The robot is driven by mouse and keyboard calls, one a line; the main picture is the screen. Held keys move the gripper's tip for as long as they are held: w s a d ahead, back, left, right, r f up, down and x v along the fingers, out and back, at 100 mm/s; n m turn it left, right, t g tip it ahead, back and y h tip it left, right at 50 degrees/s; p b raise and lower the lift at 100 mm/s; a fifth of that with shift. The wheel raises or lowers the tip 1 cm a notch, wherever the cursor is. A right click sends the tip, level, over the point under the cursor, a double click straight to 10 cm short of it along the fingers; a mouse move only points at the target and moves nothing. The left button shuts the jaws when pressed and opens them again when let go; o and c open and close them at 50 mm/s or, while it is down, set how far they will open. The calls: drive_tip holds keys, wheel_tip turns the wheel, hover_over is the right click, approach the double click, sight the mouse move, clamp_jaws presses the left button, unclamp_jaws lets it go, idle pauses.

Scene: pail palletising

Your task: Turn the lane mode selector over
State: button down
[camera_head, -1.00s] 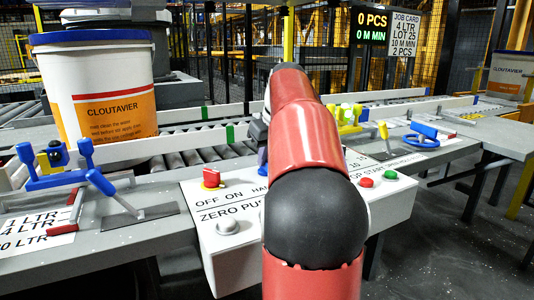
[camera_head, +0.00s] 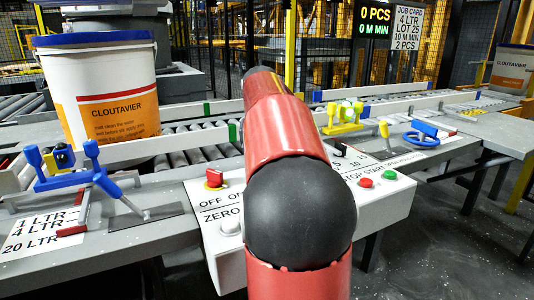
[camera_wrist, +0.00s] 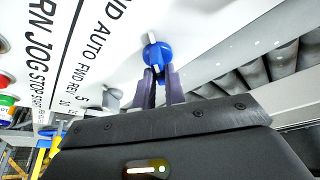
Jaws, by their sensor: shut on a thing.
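The lane mode selector looks to be the blue knob (camera_wrist: 157,55) with a white pointer, on the white control panel (camera_wrist: 105,25) in the wrist view. The pointer points toward the top of that picture. Lettering ending in "ND AUTO" and "FWD REV" is printed beside it. My gripper (camera_wrist: 160,72) is shut on the knob, one dark finger on each side. In the head view my red arm hides the knob and gripper; the panel (camera_head: 228,262) shows on both sides of the arm.
A red switch (camera_head: 214,178) and red (camera_head: 365,182) and green (camera_head: 389,174) buttons sit on the panel. A grey knob (camera_wrist: 112,97) is near my fingers. A CLOUTAVIER pail (camera_head: 100,90) stands on the roller conveyor at left. Blue levers (camera_head: 92,160) stand left of the panel.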

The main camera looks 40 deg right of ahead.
idle(0.4)
drive_tip(key=c, duration=1.5)
unclamp_jaws()
drive_tip(key=shift+o, duration=0.2)
drive_tip(key=v, duration=0.7)
drive_tip(key=shift+a+r+p, duration=0.2)
drive_tip(key=shift+r+p, duration=0.1)
drive_tip(key=shift+r, duration=0.05)
drive_tip(key=shift+s, duration=0.1)
